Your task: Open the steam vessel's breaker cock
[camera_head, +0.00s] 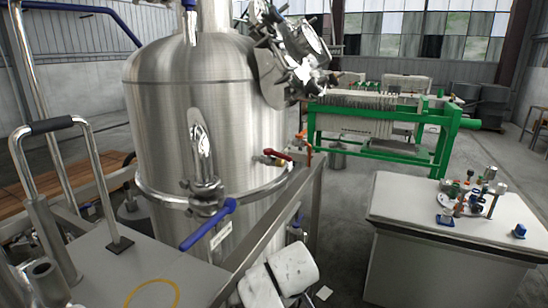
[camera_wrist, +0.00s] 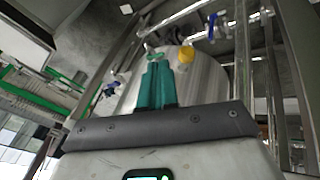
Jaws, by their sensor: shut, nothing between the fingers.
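The tall brushed-steel vessel (camera_head: 165,110) stands left of centre in the head view. A cock with a red lever (camera_head: 277,154) sticks out of its right side, above the steel ring. I cannot tell which one is the breaker cock. In the wrist view my gripper (camera_wrist: 158,84) has its teal fingers together and empty. Beyond them is a rounded steel body (camera_wrist: 208,78) with a yellow round part (camera_wrist: 186,54). Whether the fingertips touch anything is unclear. The fingers do not show in the head view.
A steel frame rail (camera_head: 265,235) runs beside the vessel, close to my white arm link (camera_head: 285,275). A bench (camera_head: 440,225) with small fittings stands at right. A green-framed filter press (camera_head: 380,120) is behind. Open floor lies between the rail and bench.

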